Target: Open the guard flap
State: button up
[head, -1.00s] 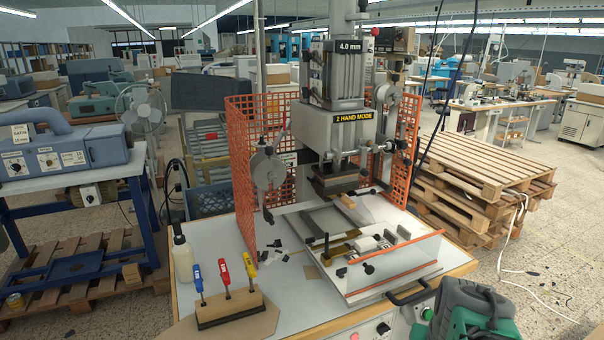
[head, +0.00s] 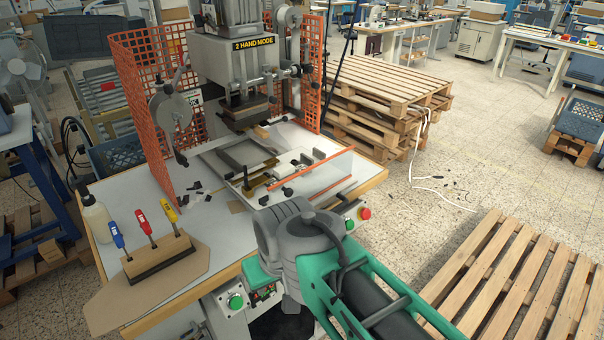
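The guard flap (head: 325,177) is a clear panel with orange edging across the front of the press bed in the head view. It stands up at the front edge of the bed, with a small black knob (head: 288,191) towards its left end. The foil stamping press (head: 232,62) is behind it, its head raised above the bed. My grey and green arm is at the lower middle, in front of the table and apart from the flap in the picture. My gripper's fingers cannot be made out; the arm's own links hide that end.
Orange mesh guards (head: 140,95) flank the press. A wooden rack (head: 160,262) with blue, red and yellow-handled tools and a white bottle (head: 96,218) stand on the table's left. A red button (head: 365,213) is on the front. Pallets (head: 385,95) are stacked behind right; another pallet (head: 520,280) lies right.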

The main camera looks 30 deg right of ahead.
aim_at(289, 191)
jog(key=u, duration=0.9)
jog(key=k, duration=0.45)
jog(key=u, duration=0.1)
